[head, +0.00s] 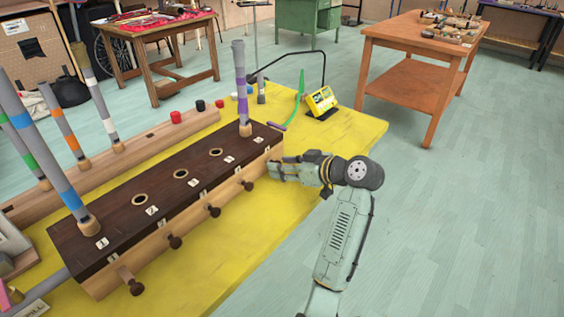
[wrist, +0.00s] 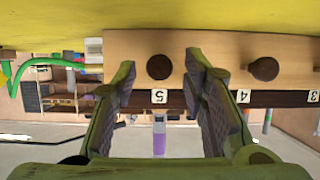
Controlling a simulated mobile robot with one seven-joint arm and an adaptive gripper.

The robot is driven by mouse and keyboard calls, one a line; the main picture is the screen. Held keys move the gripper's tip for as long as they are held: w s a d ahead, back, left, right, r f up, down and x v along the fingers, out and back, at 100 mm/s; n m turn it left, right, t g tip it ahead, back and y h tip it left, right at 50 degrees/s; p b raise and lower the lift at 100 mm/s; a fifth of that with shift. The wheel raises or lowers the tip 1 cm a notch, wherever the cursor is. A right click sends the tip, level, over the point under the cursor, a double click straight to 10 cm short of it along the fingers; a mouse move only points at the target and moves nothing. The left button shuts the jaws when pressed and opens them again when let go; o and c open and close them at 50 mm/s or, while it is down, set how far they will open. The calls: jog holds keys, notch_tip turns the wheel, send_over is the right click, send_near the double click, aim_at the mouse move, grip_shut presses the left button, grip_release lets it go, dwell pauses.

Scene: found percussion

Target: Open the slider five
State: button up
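The slider five knob (wrist: 159,67) is a dark round knob on the light wood front of the long slider box (head: 195,212), above the "5" label in the upside-down wrist view. My gripper (wrist: 163,75) is open, with one finger on each side of this knob in the picture. Neither finger visibly touches it. In the head view my gripper (head: 272,168) is at the right end of the box front and hides knob five. The slider four knob (wrist: 263,69) is to the right, outside the fingers, and also shows in the head view (head: 248,185).
Slider one's knob (head: 135,286) sticks out on its rod at the near end. A purple-banded tube (head: 241,90) stands upright in hole five. The yellow table (head: 335,138) is clear around my gripper, with a yellow device (head: 321,102) farther back.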

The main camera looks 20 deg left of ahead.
jog(key=shift+w+a+f, duration=0.15)
jog(key=shift+a, duration=0.2)
jog(key=shift+c, duration=0.3)
grip_shut()
dwell(0.5)
